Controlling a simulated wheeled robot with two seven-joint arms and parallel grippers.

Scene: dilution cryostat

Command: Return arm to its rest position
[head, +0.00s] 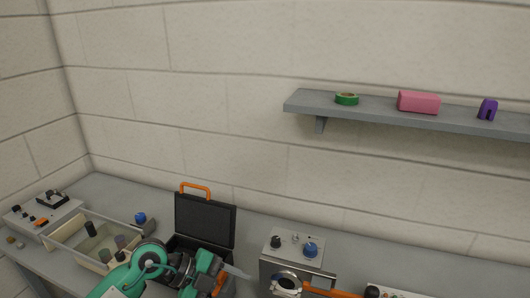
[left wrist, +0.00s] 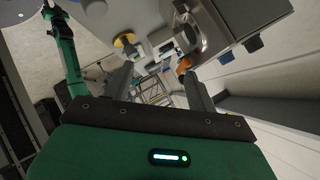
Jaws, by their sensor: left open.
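My left arm (head: 150,265), green and dark, comes in from the bottom left of the head view. My left gripper (head: 234,280) is in front of the open black case, left of the grey instrument box. In the left wrist view my left gripper (left wrist: 157,92) shows its two grey fingers wide apart with nothing between them. The fingertips are partly cut off or hidden in the head view. My right gripper does not show in either view.
The black case (head: 205,219) stands open behind my left gripper. A grey instrument box (head: 292,250) with knobs and an orange-handled part (head: 330,292) is to the right. A beige bin (head: 72,228) holds several items.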

